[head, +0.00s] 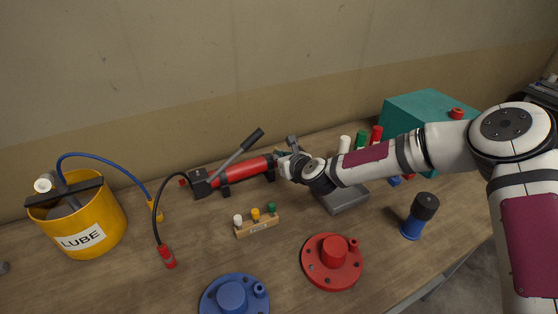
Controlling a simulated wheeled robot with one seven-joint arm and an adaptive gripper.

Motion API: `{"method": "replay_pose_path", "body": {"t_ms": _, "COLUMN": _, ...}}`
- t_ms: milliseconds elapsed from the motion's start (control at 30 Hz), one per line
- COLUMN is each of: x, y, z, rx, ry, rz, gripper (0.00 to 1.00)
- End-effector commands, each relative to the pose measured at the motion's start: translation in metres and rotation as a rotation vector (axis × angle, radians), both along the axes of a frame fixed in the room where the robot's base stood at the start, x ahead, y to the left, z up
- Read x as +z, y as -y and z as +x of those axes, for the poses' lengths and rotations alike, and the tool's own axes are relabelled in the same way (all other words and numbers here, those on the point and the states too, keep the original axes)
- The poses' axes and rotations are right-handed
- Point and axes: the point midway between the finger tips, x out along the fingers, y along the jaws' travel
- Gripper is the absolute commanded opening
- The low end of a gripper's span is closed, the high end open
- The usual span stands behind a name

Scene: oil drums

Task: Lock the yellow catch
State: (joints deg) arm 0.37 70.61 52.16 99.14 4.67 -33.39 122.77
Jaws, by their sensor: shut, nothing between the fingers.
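A small wooden block (258,228) on the bench bears three upright pegs: white, yellow and green. The yellow peg (256,214) is in the middle. Another yellow piece (157,211) sits at the end of the blue hose by the lube bucket. I cannot tell which yellow part is the catch, or its state. My gripper (284,158) is shut and empty, at the right end of the red hydraulic pump (240,172), above and right of the block. Its fingertips are small and partly hidden, so I cannot tell whether they touch the pump.
A yellow lube bucket (82,226) stands at left, with a black hose (156,211) nearby. Blue (234,297) and red (333,260) flanged caps lie in front. A grey box (344,198) sits under my arm. A dark-topped blue cylinder (420,215) and teal box (421,112) are at right.

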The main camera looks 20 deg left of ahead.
Motion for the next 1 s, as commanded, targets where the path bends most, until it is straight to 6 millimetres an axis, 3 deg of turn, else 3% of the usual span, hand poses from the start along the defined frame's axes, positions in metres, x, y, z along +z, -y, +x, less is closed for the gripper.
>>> {"method": "replay_pose_path", "body": {"t_ms": 600, "x": 0.016, "y": -0.006, "z": 0.004, "rx": 0.001, "ry": -0.155, "rz": -0.188, "gripper": 0.0}}
{"method": "replay_pose_path", "body": {"t_ms": 1000, "x": 0.024, "y": -0.013, "z": 0.011, "rx": 0.002, "ry": -0.157, "rz": -0.184, "gripper": 0.0}}
